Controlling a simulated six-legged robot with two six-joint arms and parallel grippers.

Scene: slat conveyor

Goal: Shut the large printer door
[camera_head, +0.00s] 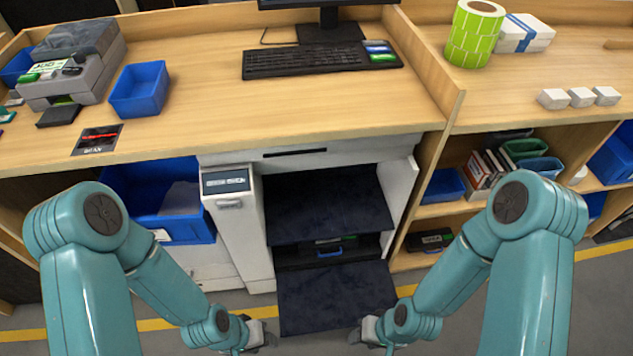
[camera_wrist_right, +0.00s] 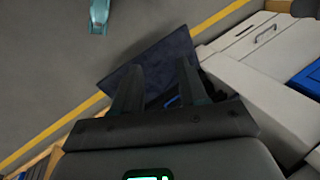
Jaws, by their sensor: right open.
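The white printer (camera_head: 232,225) stands under the counter, its front open onto a dark interior. Its large door appears to be the dark navy panel (camera_head: 335,300), lowered outward over the floor at the printer's base. In the right wrist view the panel (camera_wrist_right: 165,50) lies beyond my fingers. My right gripper (camera_head: 360,335) is open beside the panel's right edge; its two dark fingers (camera_wrist_right: 160,72) show apart with nothing between them. My left gripper (camera_head: 268,340) is beside the panel's left edge, its fingers too small to read. I cannot tell whether either gripper touches the panel.
A dark tray with a blue handle (camera_head: 330,252) sits inside the printer. A blue bin (camera_head: 160,205) stands left of it, and shelves (camera_head: 462,210) stand right. The wooden counter (camera_head: 200,120) overhangs above. Grey floor with a yellow line (camera_head: 155,325) is open in front.

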